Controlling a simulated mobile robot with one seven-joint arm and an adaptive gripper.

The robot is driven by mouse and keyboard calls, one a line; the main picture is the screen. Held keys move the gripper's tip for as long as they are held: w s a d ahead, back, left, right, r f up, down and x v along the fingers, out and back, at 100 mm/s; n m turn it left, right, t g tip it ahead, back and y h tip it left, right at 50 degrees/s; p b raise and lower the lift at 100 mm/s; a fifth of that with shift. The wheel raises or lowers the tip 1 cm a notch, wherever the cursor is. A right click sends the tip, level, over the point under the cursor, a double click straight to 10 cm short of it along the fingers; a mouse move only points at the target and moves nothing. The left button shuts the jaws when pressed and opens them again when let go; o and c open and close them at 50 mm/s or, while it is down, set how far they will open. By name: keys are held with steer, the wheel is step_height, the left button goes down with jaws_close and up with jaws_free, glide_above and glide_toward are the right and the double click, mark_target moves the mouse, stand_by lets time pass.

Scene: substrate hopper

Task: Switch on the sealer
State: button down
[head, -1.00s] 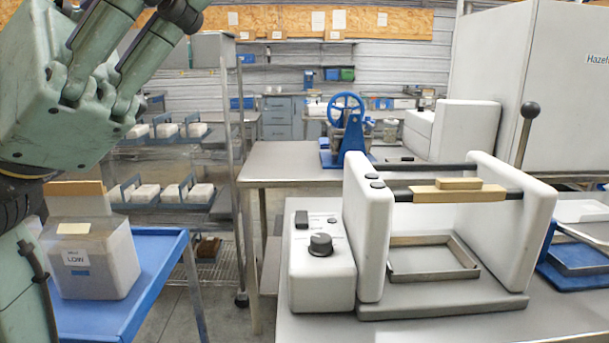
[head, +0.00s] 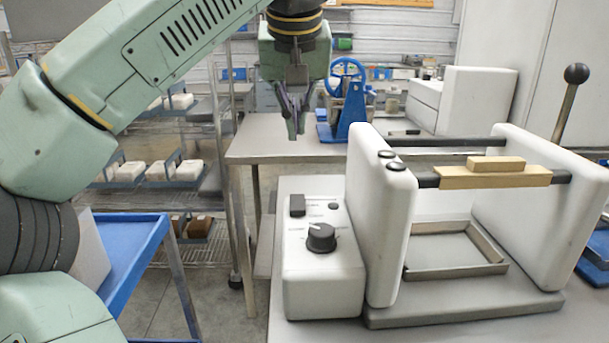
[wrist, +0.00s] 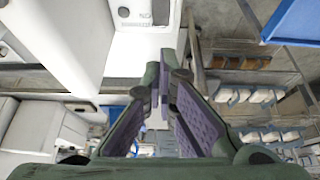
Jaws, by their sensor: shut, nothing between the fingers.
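The sealer (head: 377,220) is a white machine with two upright side walls, a dark bar with a wooden handle (head: 495,176) across them, and a metal frame at its base. Its control box (head: 322,270) on the left carries a dark rocker switch (head: 297,205), a small round button (head: 333,205) and a black knob (head: 321,238). My gripper (head: 292,135) hangs above and behind the box, pointing down, shut and empty, touching nothing. In the wrist view the gripper fingers (wrist: 163,100) are together, and part of the control box (wrist: 143,15) shows at the top.
A blue-topped cart (head: 130,245) stands at the left, with a pale container partly behind my arm. A blue-wheeled device (head: 347,105) sits on the rear table (head: 265,148). A lever with a dark ball (head: 577,74) rises at the right. Racks with trays stand behind.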

steer(key=shift+a, duration=0.2)
glide_toward(298, 203)
steer(key=w+f, duration=0.1)
steer(key=w, duration=0.1)
steer(key=w+f, duration=0.3)
steer(key=w, duration=0.1)
steer(key=shift+w+a+f, duration=0.1)
steer(key=shift+w+f, duration=0.05)
steer(key=shift+f, duration=0.25)
steer(key=shift+a, duration=0.1)
